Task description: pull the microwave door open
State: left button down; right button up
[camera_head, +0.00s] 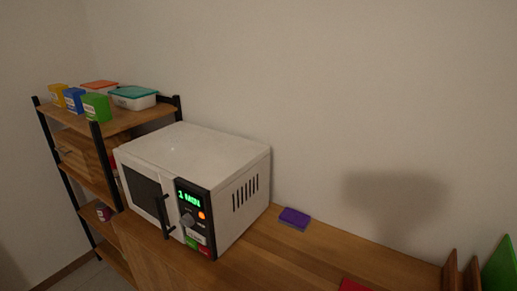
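A white microwave (196,152) stands on the wooden counter left of the picture's middle. Its door (142,193) has a dark window and looks shut. A dark vertical handle (165,216) sits at the door's right edge. Right of the handle is a dark control panel (195,213) with a green "1 MIN" display, an orange button and a knob. Neither of my grippers shows in this view, so nothing is seen touching the handle.
A wooden shelf rack (113,123) with black posts stands left of the microwave and holds coloured boxes and lidded containers. A purple sponge-like block (294,218) lies right of the microwave. A red item (352,286) and a green board (500,266) are farther right. Counter between is clear.

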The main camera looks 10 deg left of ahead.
aim_at(150, 191)
jog(key=k+u, duration=0.15)
jog(key=u, duration=0.25)
jog(key=k+j+u, duration=0.1)
jog(key=u, duration=0.25)
jog(key=k, duration=0.05)
